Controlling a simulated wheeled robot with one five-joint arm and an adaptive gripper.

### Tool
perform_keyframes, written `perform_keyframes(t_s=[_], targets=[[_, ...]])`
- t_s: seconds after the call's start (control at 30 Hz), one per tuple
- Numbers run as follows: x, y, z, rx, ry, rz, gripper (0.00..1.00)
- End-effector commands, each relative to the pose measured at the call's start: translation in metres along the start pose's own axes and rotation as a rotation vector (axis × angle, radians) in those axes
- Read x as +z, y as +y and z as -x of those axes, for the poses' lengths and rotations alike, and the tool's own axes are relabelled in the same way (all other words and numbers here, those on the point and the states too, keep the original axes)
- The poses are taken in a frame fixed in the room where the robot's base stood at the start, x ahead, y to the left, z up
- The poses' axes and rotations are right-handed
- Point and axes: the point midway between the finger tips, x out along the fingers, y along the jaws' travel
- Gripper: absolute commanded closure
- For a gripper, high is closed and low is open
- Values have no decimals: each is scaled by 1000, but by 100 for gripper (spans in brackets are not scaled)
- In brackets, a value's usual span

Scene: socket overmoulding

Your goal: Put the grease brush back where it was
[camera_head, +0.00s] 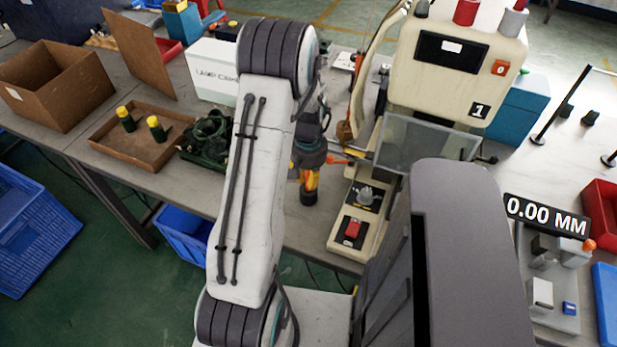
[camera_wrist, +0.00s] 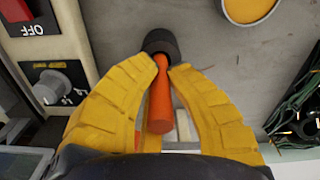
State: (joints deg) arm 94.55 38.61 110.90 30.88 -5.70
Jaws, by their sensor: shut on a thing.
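The grease brush shows as an orange handle (camera_wrist: 160,98) between my yellow fingers in the wrist view. My gripper (camera_wrist: 168,72) is shut on it. The handle's far end meets a dark, hollow-looking round piece (camera_wrist: 160,41) just beyond the fingertips; I cannot tell whether that is a holder or part of the brush. In the head view my gripper (camera_head: 309,184) is low over the bench, left of the cream machine (camera_head: 440,70), with the dark piece below its fingers. The bristles are hidden.
A machine base with a red switch (camera_head: 353,228) and a grey knob (camera_wrist: 54,87) stands close beside my gripper. A round container with yellow-orange contents (camera_wrist: 250,8) and dark green wires (camera_wrist: 297,115) lie on the other side. A brown tray (camera_head: 120,155) stands further left.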

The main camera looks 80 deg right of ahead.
Motion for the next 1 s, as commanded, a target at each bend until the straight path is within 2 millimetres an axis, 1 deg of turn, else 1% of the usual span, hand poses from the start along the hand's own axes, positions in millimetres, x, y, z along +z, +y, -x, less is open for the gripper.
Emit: perform_keyframes(t_s=[0.13, 0.17, 0.37, 0.63, 0.77, 0.87, 0.97, 1.0], targets=[[0, 0, -4, 0, 0, 0, 100], [0, 0, -3, 0, 0, 0, 84], [0, 0, -2, 0, 0, 0, 66], [0, 0, -2, 0, 0, 0, 66], [-1, 0, 4, 0, 2, 0, 66], [-2, 0, 16, 0, 5, 0, 66], [-2, 0, 33, 1, 7, 0, 66], [-2, 1, 36, 1, 7, 0, 66]])
